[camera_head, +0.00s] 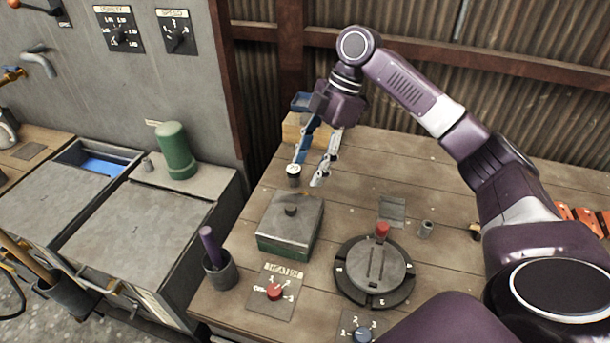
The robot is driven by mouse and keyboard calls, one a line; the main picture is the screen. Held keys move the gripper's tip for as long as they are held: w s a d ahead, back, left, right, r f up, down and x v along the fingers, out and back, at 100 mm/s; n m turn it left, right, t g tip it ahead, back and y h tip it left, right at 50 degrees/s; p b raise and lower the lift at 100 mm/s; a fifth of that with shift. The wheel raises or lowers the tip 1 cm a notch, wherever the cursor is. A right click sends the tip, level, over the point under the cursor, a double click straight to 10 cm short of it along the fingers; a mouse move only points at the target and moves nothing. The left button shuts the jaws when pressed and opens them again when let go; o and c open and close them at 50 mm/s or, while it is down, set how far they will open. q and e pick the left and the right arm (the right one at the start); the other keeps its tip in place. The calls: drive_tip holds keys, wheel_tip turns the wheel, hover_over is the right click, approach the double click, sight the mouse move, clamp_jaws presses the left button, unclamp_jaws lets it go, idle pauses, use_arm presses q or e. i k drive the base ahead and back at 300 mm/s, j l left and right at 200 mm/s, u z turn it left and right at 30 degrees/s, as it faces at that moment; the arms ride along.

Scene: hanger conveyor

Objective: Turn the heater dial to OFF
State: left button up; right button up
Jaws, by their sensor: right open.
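The heater dial (274,291) is a red knob on a small grey plate lying on the wooden bench, front left. Its plate bears a pale label along the top and small marks around the knob. The lettering is blurred, and I cannot tell which mark the knob points to. My right gripper (307,174) is open and empty above the far left part of the bench, well behind the dial. It points down, with one fingertip close to a small dark container with a white top (293,170). My left gripper is not in view.
A green metal box (290,225) stands between gripper and dial. A round dark turntable (375,270) with a red-tipped lever is right of the dial. A cup (220,272) with a purple handle is left. Another dial (363,333) sits at the front edge.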

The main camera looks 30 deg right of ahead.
sight(274, 292)
drive_tip(key=k+j, duration=1.5)
drive_tip(key=k, duration=0.25)
